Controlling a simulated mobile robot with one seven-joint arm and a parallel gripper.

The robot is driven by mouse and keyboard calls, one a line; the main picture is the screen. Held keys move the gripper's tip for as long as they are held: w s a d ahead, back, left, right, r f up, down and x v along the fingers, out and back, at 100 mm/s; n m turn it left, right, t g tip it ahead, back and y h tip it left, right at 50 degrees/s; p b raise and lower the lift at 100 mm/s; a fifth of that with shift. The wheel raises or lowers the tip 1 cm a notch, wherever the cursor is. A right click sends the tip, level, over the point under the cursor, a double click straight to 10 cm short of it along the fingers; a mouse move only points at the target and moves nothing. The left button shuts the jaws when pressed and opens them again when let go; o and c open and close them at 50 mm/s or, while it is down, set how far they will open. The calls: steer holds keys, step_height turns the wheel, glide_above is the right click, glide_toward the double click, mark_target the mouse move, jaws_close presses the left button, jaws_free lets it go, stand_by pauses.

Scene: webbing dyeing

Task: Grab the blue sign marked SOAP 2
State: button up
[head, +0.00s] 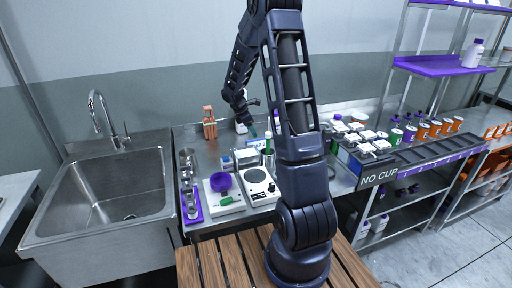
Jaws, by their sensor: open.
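A small light-blue sign (256,145) stands on the steel bench behind the white hotplate. Only the end of its lettering, "AP 2", can be read. My arm's thick link crosses close to its right side, and small items stand in front of it. My gripper (252,126) hangs at the end of my folded arm, above and slightly behind the sign. It is open, appears empty and is apart from the sign. Its fingers are small and dark here.
A purple bowl (221,183) on a scale and a white hotplate (259,186) stand in front. A purple rack (191,203) lies left, and an orange block (209,122) stands behind. The NO CUP rack (425,158) and several bottles fill the right. A sink (105,190) is left.

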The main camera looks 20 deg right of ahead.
mark_target(257, 143)
steer(key=shift+x, duration=4.8)
steer(key=shift+a+f, duration=0.1)
steer(key=shift+f, duration=0.15)
steer(key=c, duration=1)
